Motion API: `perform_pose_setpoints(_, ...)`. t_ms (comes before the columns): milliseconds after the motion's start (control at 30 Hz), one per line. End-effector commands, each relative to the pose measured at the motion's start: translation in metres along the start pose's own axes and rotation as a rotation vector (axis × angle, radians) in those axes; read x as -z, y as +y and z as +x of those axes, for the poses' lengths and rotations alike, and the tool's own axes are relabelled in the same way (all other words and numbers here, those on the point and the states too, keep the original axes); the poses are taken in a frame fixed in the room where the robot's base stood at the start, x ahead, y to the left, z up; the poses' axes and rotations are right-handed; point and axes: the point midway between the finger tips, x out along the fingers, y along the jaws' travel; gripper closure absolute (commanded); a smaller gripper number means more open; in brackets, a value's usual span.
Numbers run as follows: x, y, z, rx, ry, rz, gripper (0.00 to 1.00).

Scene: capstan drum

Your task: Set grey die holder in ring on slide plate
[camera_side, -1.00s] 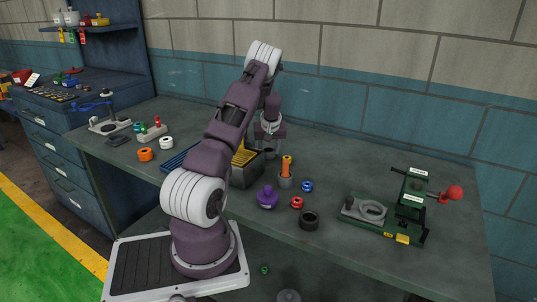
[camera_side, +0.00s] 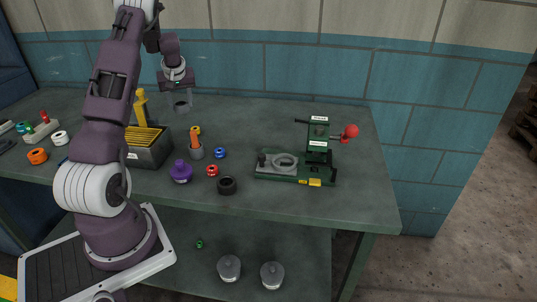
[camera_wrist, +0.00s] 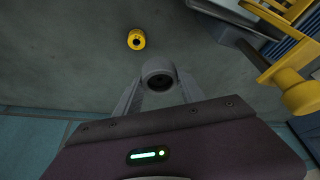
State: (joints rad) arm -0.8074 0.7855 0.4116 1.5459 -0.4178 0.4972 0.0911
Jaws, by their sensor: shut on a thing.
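My gripper (camera_side: 182,100) is shut on the grey die holder (camera_side: 181,107), a short dark grey cylinder. It holds the die holder over the back of the bench, behind and right of the rack. In the wrist view the die holder (camera_wrist: 158,74) sits between the two fingertips, its dark bore facing the camera. The slide plate (camera_side: 265,166) is the grey plate on the green press at the right. A raised grey ring (camera_side: 285,160) stands on it, and looks empty. My gripper is well left of it and apart from it.
The green press (camera_side: 318,143) has a red ball handle (camera_side: 351,131). Between it and the dark rack (camera_side: 150,155) stand a purple knobbed part (camera_side: 181,172), a black ring (camera_side: 227,185), and small red and blue rings. A yellow ring (camera_wrist: 136,38) lies near my gripper. The bench behind the press is clear.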

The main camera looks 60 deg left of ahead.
Motion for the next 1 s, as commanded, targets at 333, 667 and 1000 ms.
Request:
perform_pose_setpoints(333, -0.118, 0.141, -0.042, -0.238, 0.004, 0.565, 1.00)
perform_pose_setpoints(667, -0.245, 0.238, -0.136, -0.501, 0.004, 1.205, 1.00)
perform_pose_setpoints(1000, -0.289, 0.251, -0.119, -0.557, -0.003, 1.345, 1.00)
